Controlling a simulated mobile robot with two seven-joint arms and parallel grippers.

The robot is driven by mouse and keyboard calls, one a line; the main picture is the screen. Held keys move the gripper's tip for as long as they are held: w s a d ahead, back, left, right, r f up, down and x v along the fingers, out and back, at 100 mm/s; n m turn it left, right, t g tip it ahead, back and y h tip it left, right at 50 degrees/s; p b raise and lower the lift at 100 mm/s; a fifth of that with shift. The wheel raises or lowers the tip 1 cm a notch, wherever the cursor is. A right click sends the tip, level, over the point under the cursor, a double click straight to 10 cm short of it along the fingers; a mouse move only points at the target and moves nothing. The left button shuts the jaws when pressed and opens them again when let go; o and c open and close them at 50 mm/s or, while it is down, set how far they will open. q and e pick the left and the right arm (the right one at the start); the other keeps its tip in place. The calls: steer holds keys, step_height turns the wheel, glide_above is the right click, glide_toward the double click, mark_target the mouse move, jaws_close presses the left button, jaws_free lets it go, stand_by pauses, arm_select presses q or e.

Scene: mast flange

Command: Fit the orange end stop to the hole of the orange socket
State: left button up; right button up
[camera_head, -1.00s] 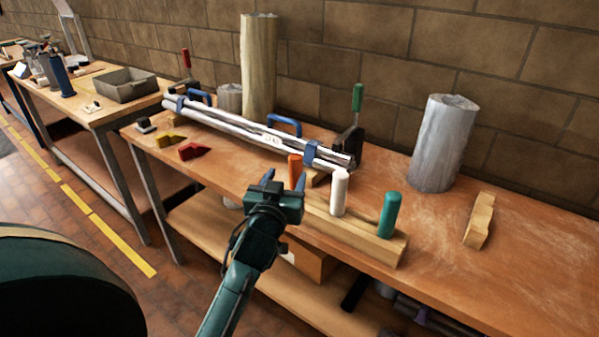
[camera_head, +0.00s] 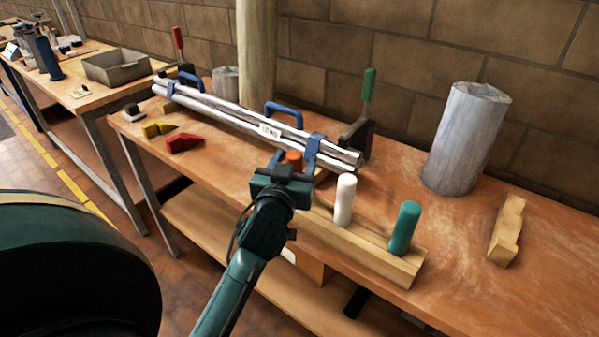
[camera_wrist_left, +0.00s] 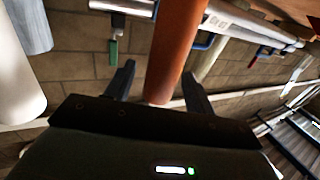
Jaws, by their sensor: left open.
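The orange end stop (camera_head: 293,158) is an upright cylinder at the left end of a wooden block (camera_head: 350,243), largely hidden behind my left gripper (camera_head: 294,166). In the left wrist view the orange end stop (camera_wrist_left: 172,45) stands between the two fingers of my left gripper (camera_wrist_left: 160,72). The fingers are open, one on each side, with gaps visible. I cannot make out an orange socket in either view. My right gripper is not in view.
A white cylinder (camera_head: 345,200) and a teal cylinder (camera_head: 405,228) stand on the same block. Silver tubes (camera_head: 230,114) with blue clamps lie behind. A green-handled clamp (camera_head: 369,85), a grey wrapped roll (camera_head: 465,140) and a wooden piece (camera_head: 507,231) are further right.

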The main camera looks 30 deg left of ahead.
arm_select(q)
steer(key=shift+w, duration=0.2)
steer(key=shift+s, duration=0.2)
steer(key=shift+c, duration=0.4)
steer(key=c, duration=1)
